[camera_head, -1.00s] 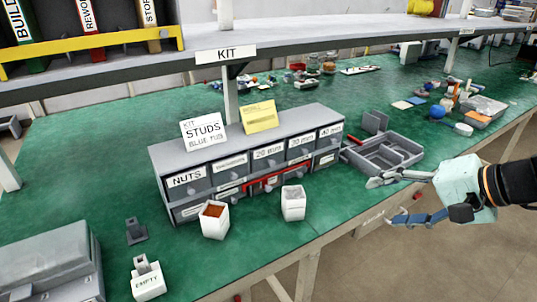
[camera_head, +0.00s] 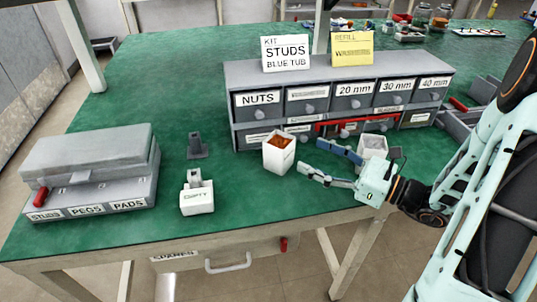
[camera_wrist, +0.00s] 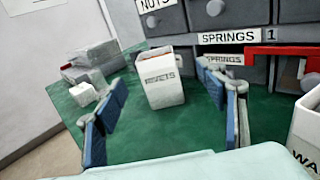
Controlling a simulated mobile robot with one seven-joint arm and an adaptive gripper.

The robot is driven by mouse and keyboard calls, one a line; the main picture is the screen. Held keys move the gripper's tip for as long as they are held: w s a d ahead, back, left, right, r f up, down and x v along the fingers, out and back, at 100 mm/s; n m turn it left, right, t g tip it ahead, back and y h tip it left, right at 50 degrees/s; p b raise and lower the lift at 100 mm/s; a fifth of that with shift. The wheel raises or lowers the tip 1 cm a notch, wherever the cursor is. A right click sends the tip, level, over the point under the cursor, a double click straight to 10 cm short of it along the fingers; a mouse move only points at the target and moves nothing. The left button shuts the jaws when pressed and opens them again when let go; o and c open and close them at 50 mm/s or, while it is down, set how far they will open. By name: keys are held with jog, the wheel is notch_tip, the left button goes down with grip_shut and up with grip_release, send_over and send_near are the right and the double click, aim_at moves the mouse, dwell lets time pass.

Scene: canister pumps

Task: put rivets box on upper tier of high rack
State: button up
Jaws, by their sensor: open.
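The rivets box (camera_head: 279,152) is a small white open-topped box with orange-brown contents, standing upright on the green bench in front of the drawer unit. In the wrist view its RIVETS label faces me, and the box (camera_wrist: 163,88) stands ahead between my blue-padded fingers. My gripper (camera_head: 316,158) is open and empty, its fingertips just right of the box in the head view. Whether they touch it I cannot tell. I cannot identify a high rack in the current views.
A second white box (camera_head: 372,147) stands close by, partly behind my gripper. The grey drawer unit (camera_head: 243,113) rises behind the box. A white holder (camera_head: 196,195), a dark grey stand (camera_head: 197,148) and a grey case (camera_head: 88,155) are to the left, with clear bench between.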

aim_at(279, 139)
jog(key=x, duration=0.3)
jog(key=b+x, duration=0.1)
jog(key=x, duration=0.6)
jog(key=shift+s+a+b, duration=0.25)
jog(key=shift+b, duration=0.1)
jog(key=shift+c, duration=0.3)
jog(key=c, duration=1.3)
jog(key=shift+c, duration=1.4)
jog(key=shift+r, duration=0.1)
